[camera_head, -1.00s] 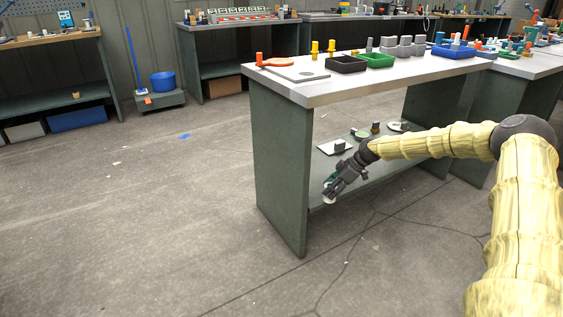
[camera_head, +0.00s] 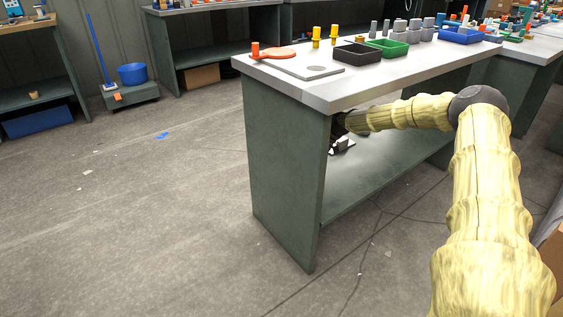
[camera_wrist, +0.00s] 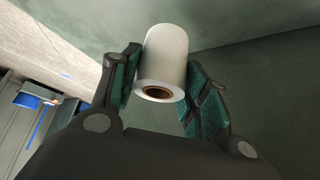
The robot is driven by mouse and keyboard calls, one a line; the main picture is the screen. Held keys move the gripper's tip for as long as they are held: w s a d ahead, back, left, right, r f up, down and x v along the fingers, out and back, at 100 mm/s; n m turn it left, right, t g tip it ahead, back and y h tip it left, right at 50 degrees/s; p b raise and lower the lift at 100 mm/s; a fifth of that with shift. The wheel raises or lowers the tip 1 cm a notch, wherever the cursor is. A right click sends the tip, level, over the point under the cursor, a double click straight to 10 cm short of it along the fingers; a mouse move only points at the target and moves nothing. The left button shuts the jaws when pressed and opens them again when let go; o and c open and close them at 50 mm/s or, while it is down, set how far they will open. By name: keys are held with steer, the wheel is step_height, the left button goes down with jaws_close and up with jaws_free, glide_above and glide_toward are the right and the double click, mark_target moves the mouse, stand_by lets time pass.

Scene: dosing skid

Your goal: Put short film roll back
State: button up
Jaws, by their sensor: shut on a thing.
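The short film roll (camera_wrist: 166,58) is a white cylinder with a brown core. In the wrist view it sits between the two green-padded fingers of my gripper (camera_wrist: 160,85), which is shut on it. The roll cannot be made out there. The lower shelf (camera_head: 375,185) of the bench is in view, partly hidden by my arm and the panel.
The bench top (camera_head: 340,92) holds an orange paddle-shaped thing (camera_head: 278,53), a black tray (camera_head: 357,54), a green tray (camera_head: 388,47) and a blue tray (camera_head: 460,36). The bench's side panel (camera_head: 285,180) stands close to my arm. The floor at left is largely clear.

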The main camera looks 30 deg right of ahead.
steer(key=w+b, duration=0.1)
steer(key=w, duration=0.3)
steer(key=w+f+b, duration=0.1)
steer(key=w+b, duration=0.1)
steer(key=w, duration=0.2)
steer(key=w+b, duration=0.2)
steer(key=w, duration=0.2)
steer(key=shift+a+f, duration=0.2)
steer(key=shift+f, duration=0.15)
steer(key=shift+w+b, duration=0.4)
steer(key=shift+w, duration=0.35)
steer(key=shift+w+f+b, duration=0.1)
steer(key=shift+f+b, duration=1.05)
steer(key=shift+f, duration=0.45)
steer(key=shift+f, duration=0.2)
steer(key=o, duration=1.1)
steer(key=shift+c, duration=0.2)
steer(key=shift+r, duration=0.1)
